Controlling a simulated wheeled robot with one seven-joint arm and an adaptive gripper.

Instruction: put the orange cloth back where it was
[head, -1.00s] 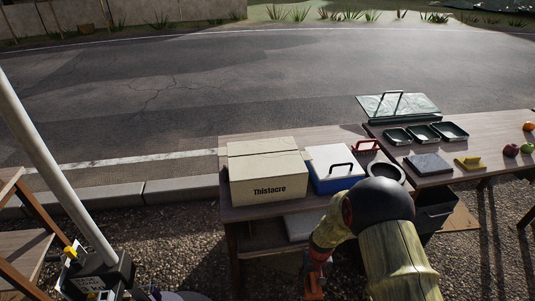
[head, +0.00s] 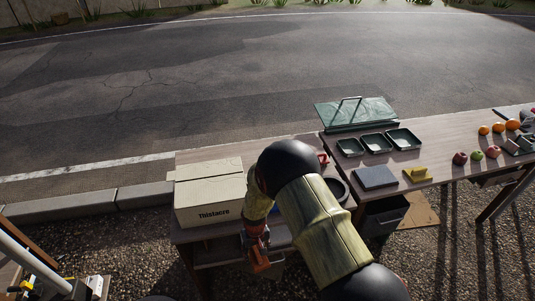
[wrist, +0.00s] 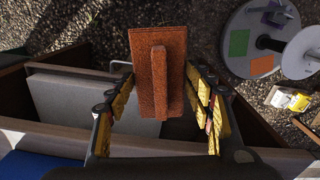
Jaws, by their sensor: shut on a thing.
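The orange cloth (wrist: 150,72) is a rust-orange flat piece with a raised ridge along its middle. In the wrist view my gripper (wrist: 163,92) has its yellow-padded fingers on both sides of it and is shut on it. In the head view my gripper (head: 257,250) hangs low at the front of the left table, and part of the orange cloth (head: 260,264) shows at its tip. My arm hides much of what lies behind it. A similar yellow cloth (head: 417,174) lies on the right table, beside a dark grey slab (head: 375,177).
A cardboard box (head: 208,207) stands on the left table. Green trays (head: 376,143) and a green lidded case (head: 355,113) sit farther back on the right table. Fruit (head: 475,154) lies at right. In the wrist view a grey panel (wrist: 75,103) rests on a shelf beside the cloth.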

